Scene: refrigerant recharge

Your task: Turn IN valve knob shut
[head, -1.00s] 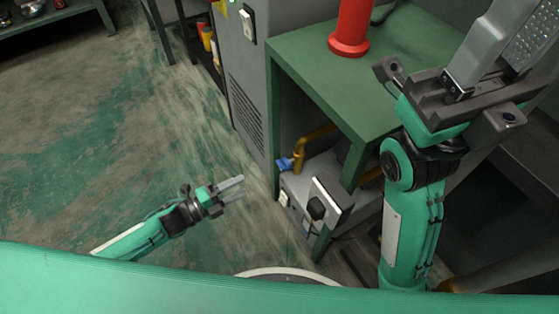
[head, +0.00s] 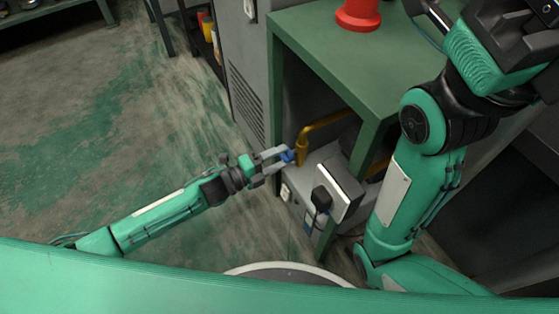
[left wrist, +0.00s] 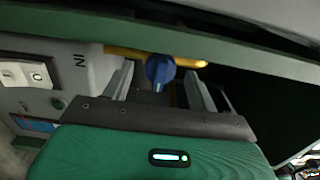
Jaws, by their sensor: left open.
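The IN valve knob is blue (head: 288,156) and sits at the end of a yellow pipe (head: 318,127) on the grey machine under the green table. In the left wrist view the blue knob (left wrist: 160,70) shows between the two fingers, with the letters IN on the grey panel to its left. My left gripper (head: 277,157) is open, with its fingers on either side of the knob; I cannot tell whether they touch it. My right arm stands at the right of the head view, its gripper (head: 510,25) only partly in the frame and its fingertips out of sight.
A table leg is close to the right of the machine. The floor at left is free.

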